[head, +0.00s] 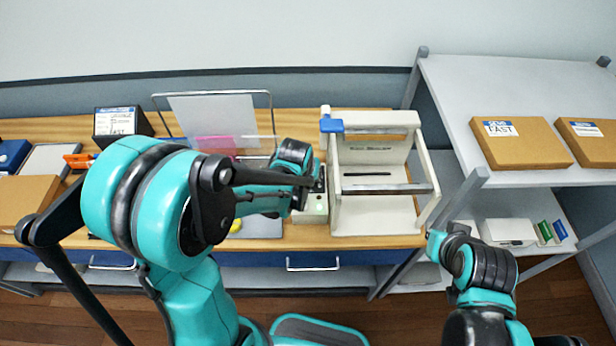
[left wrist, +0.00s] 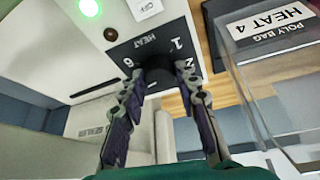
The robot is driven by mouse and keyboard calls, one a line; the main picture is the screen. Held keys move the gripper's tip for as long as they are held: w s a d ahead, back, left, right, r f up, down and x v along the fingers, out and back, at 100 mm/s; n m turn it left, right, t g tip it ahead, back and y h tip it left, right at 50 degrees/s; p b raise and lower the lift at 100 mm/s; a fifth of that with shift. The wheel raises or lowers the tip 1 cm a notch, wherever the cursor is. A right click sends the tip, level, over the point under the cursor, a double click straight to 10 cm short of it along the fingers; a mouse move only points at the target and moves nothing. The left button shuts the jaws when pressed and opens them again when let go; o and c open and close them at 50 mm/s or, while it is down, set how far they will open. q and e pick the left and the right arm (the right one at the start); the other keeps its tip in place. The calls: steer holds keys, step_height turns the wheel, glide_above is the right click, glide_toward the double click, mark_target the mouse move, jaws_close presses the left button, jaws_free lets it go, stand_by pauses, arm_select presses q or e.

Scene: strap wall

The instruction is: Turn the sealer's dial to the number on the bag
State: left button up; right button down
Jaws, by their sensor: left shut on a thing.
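The white sealer (head: 375,212) stands on the wooden bench, with its control box (head: 314,212) on its left side. In the left wrist view a black panel (left wrist: 122,52) is marked HEAT, with 1, 2 and 6 readable and other numbers hidden. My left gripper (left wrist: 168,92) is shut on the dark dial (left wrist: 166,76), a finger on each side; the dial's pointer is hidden. In the head view this gripper (head: 318,186) is at the control box. The bag's label (left wrist: 272,22) reads POLY BAG HEAT 4. Of my right arm, only links show.
A green lamp (left wrist: 90,7) glows beside an OFF label (left wrist: 147,7). A clear stand (left wrist: 285,85) is close to the gripper's right in the wrist view. A grey shelf (head: 445,95) with cardboard boxes (head: 522,143) stands right of the bench.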

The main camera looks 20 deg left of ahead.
arm_select(q)
steer(key=n, duration=0.2)
steer(key=n+y+b, duration=0.1)
steer(key=n, duration=0.1)
steer(key=shift+d+f+n, duration=0.1)
steer(key=shift+d+n, duration=0.1)
steer(key=shift+n, duration=0.1)
steer(key=shift+n+g+y+b, duration=0.35)
steer(key=shift+n+y, duration=0.35)
steer(key=shift+n, duration=1)
steer(key=o, duration=1.2)
steer(key=shift+c, duration=0.2)
steer(key=v, duration=1.2)
steer(key=shift+d, duration=0.1)
